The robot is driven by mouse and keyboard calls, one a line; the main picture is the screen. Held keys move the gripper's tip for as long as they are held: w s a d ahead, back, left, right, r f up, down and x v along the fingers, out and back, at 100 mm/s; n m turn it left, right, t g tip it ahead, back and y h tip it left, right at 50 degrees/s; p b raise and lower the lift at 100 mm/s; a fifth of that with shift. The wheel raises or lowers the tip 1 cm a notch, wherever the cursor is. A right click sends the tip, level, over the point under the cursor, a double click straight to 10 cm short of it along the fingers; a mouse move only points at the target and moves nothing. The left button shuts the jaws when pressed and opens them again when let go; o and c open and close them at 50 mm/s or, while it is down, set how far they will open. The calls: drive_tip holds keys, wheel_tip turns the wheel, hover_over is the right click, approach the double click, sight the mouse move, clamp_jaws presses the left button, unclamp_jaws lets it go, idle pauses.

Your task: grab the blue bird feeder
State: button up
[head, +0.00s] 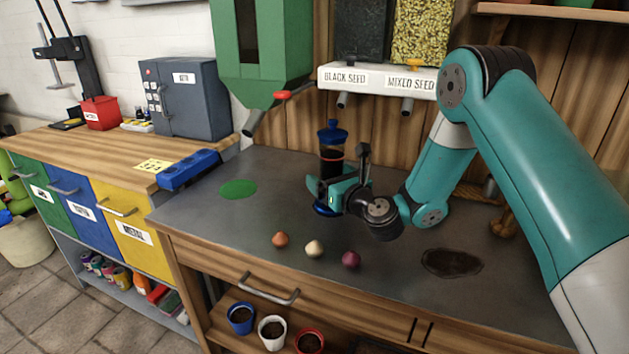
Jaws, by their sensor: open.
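The blue bird feeder (331,152) stands upright on the grey bench top, with a blue cap, a dark clear tube, a red ring and a blue base. My gripper (325,188) is at the lower part of its tube, reaching in from the right. The jaws are open, with a finger showing on the left side of the tube. The gripper body hides part of the tube's lower right. I cannot tell whether the fingers touch it.
A green hopper (262,50) and a seed dispenser (378,78) hang behind the feeder. Three bulbs, including a pale one (314,249), lie in front. A green disc (238,189) is left, a dark soil patch (451,263) right. The bench's left front is clear.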

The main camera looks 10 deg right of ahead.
drive_tip(key=shift+w+d, duration=0.4)
drive_tip(key=shift+w, duration=0.1)
drive_tip(key=shift+d, duration=0.3)
drive_tip(key=shift+a, duration=0.35)
drive_tip(key=shift+c, duration=1.1)
drive_tip(key=shift+a, duration=0.15)
drive_tip(key=c, duration=1)
drive_tip(key=shift+c, duration=0.2)
drive_tip(key=shift+r, duration=0.2)
